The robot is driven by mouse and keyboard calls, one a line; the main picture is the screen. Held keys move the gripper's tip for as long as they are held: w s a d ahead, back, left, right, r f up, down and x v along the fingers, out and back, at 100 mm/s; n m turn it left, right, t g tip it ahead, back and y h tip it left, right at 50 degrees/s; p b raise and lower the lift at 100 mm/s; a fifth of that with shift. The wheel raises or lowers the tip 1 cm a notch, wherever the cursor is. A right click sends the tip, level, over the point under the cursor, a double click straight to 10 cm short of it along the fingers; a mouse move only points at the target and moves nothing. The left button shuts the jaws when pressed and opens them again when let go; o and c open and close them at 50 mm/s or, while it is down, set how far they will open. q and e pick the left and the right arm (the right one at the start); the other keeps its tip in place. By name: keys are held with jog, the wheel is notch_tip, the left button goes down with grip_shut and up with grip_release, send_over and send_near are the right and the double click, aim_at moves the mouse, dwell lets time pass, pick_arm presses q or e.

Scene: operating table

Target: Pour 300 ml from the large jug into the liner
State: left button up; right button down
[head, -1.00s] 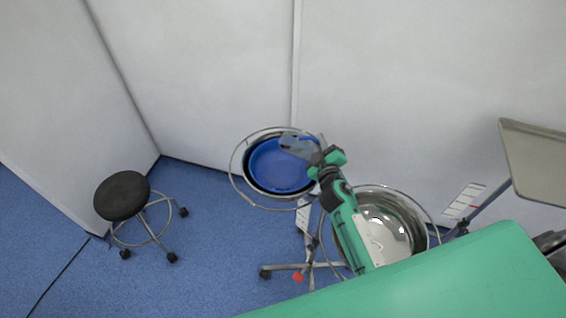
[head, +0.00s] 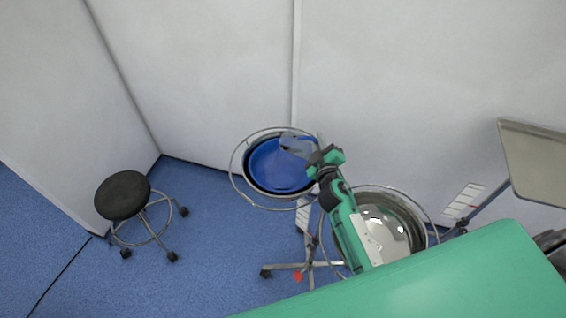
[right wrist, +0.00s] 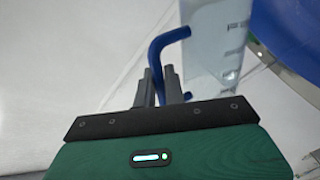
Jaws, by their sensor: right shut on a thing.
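The large jug (head: 297,144) is clear and tilted over the blue liner (head: 280,168). The liner sits in a metal basin on the left ring of a stand. My right gripper (head: 322,160) is at the right side of the liner, shut on the jug's handle. In the right wrist view the fingers (right wrist: 160,88) close around the blue handle (right wrist: 157,55), and the clear graduated jug wall (right wrist: 215,40) is beside it. The liner's rim (right wrist: 292,35) shows at the right there. The liquid level and any stream cannot be made out. My left gripper is out of view.
A shiny steel basin (head: 412,222) sits in the stand's right ring, partly under my right arm. A green-draped table (head: 430,285) fills the front right. A tray (head: 535,160) stands at right. A black stool (head: 122,195) is at left on open blue floor.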

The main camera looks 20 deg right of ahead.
jog(key=shift+a+r+n+p, duration=0.25)
jog(key=shift+r+n+p, duration=0.25)
jog(key=shift+p, duration=0.1)
dwell(1.6)
jog(key=shift+w+a+n+p, duration=0.15)
jog(key=shift+a+n+p, duration=0.15)
jog(key=shift+a+n, duration=0.6)
dwell(4.9)
